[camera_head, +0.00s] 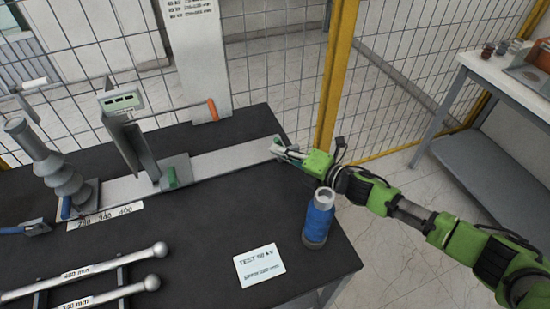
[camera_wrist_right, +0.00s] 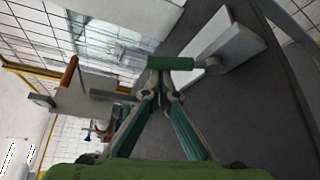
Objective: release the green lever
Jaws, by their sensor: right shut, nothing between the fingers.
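A green lever (camera_head: 277,141) sits at the right end of the pale rail (camera_head: 235,156). In the right wrist view the green lever (camera_wrist_right: 168,62) is a short bar lying across, just beyond my fingertips. My right gripper (camera_head: 284,149) reaches in from the right at the rail's end, its tips close to the lever. In the wrist view the right gripper's (camera_wrist_right: 161,88) fingers meet at the tips, shut and empty; I cannot tell whether they touch the lever. Another green handle (camera_head: 171,177) is on the sliding block on the rail. My left gripper is not in view.
A blue bottle (camera_head: 318,218) stands at the table's right edge, below my right arm. An orange handle (camera_head: 212,109) is behind the rail. A ribbed grey bushing (camera_head: 50,165) stands at left. Metal rods (camera_head: 85,273) and a white card (camera_head: 259,265) lie in front. A yellow-framed fence (camera_head: 333,80) is behind.

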